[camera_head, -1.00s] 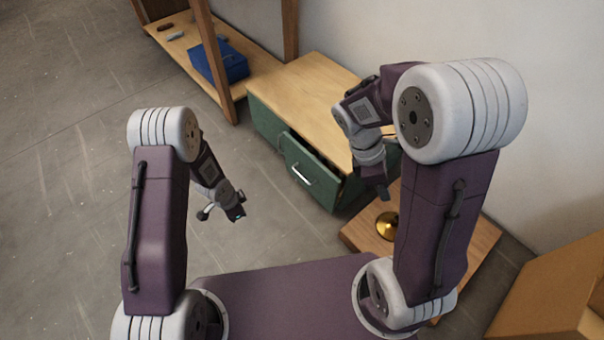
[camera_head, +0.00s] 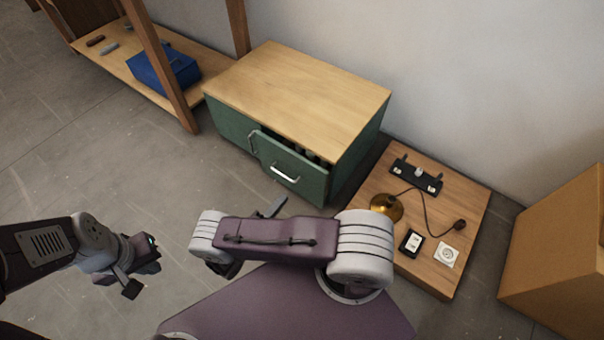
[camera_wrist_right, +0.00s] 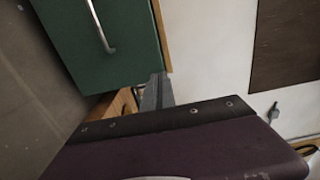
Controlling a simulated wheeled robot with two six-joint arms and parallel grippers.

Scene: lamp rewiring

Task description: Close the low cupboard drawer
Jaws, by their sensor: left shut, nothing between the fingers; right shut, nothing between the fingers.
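The low cupboard (camera_head: 300,85) is green with a wooden top and stands against the wall. Its drawer (camera_head: 290,171), with a pale bar handle (camera_head: 286,175), sticks out a little at the right of the front. A dark gap above it shows some contents. In the right wrist view a green front (camera_wrist_right: 95,45) with a metal handle fills the upper left. My right gripper (camera_wrist_right: 157,92) is shut and empty, below that front; in the head view my arm mostly hides it. My left gripper (camera_head: 145,268) is shut and empty over the floor at lower left, apart from the cupboard.
A low wooden table (camera_head: 462,205) right of the cupboard holds a brass lamp base (camera_head: 386,207), a cable and small electrical parts. A wooden shelf (camera_head: 105,62) with a blue box (camera_head: 163,70) stands at left. A large tan box (camera_head: 560,250) is at right. Floor before the shelf is clear.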

